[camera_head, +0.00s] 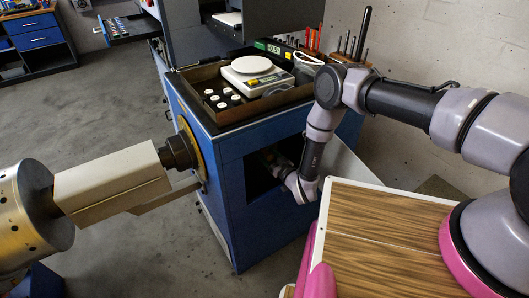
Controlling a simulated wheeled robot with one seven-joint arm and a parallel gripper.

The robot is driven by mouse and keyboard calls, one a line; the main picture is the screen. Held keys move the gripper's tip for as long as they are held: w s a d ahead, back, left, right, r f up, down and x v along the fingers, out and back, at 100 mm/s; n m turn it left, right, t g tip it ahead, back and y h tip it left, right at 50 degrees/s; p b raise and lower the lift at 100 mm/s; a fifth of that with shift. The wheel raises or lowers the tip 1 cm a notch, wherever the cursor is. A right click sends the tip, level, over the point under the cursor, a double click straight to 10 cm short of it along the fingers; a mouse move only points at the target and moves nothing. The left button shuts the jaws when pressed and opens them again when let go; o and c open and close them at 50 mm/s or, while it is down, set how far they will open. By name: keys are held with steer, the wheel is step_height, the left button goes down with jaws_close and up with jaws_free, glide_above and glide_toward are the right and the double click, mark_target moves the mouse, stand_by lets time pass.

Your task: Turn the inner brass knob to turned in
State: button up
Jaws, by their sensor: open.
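No inner brass knob can be made out; the inside of the blue cabinet (229,190) is dark and mostly hidden. My arm reaches down from the right to the opening in the cabinet's front. My gripper (268,157) is at this opening, small and in shadow, with its jaws open. I see nothing held between them. Whether it touches anything inside cannot be told.
A tray (219,117) on the cabinet top holds a white scale (257,78) and several small white discs. A large metal cylinder (35,215) and beige housing stand at left. A drawer unit (36,40) is far back. Grey floor lies open at upper left.

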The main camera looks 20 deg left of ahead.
steer(key=shift+w+a, duration=0.35)
steer(key=shift+a, duration=0.1)
jaws_close()
